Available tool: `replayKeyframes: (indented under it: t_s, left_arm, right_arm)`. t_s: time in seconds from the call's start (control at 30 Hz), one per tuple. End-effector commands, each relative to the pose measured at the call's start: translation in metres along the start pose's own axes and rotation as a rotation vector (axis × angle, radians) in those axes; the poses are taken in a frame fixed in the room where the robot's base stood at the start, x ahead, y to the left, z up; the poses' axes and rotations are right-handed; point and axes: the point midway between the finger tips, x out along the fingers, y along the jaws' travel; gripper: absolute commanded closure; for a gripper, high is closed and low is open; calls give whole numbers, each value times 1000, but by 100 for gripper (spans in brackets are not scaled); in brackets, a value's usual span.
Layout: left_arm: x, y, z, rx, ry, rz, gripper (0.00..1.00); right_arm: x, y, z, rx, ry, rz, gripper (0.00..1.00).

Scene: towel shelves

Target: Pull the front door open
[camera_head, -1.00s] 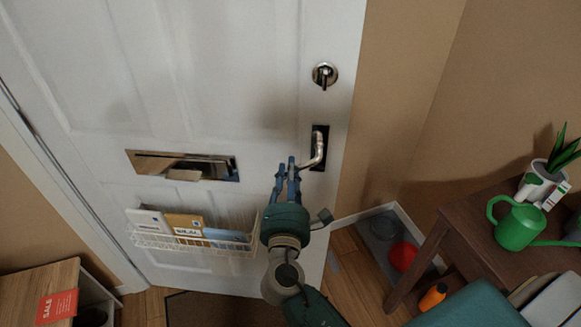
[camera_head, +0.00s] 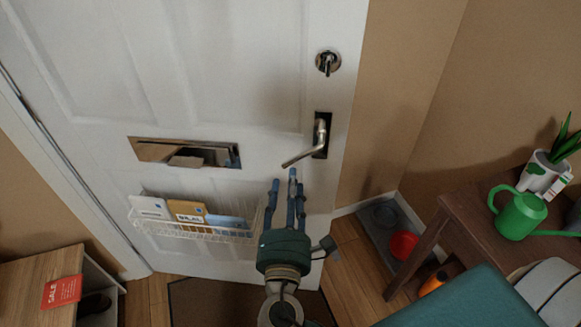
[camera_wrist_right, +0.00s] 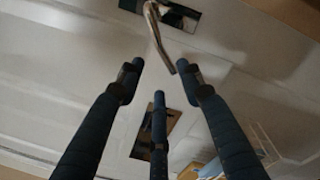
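The white front door (camera_head: 240,60) fills the upper left of the head view. Its silver lever handle (camera_head: 303,151) points left and slightly down from a dark plate near the door's right edge. My right gripper (camera_head: 286,183) is just below the lever, its fingers pointing up toward the door. In the right wrist view the lever (camera_wrist_right: 158,35) hangs beyond the spread fingers (camera_wrist_right: 158,85), which hold nothing. Whether any finger touches the lever cannot be told. No door frame shows on the handle side; how far the door stands open is unclear. My left gripper is out of view.
A lock (camera_head: 328,63) and mail slot (camera_head: 183,152) are on the door, with a wire mail basket (camera_head: 200,232) below. A dark mat (camera_head: 215,300) lies underneath. A wooden table (camera_head: 460,225) with a green watering can (camera_head: 520,215) is right; a cabinet (camera_head: 35,285) is left.

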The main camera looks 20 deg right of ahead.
Motion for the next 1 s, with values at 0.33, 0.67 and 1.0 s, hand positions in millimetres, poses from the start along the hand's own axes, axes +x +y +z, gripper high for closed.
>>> replayKeyframes:
  t_s: [0.33,0.67,1.0]
  left_arm:
    - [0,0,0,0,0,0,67]
    - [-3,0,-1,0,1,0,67]
    - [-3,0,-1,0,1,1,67]
  right_arm:
    - [-32,0,0,0,-1,0,63]
    - [-32,-5,-10,6,22,-6,87]
    - [-87,-187,-231,281,530,-371,100]
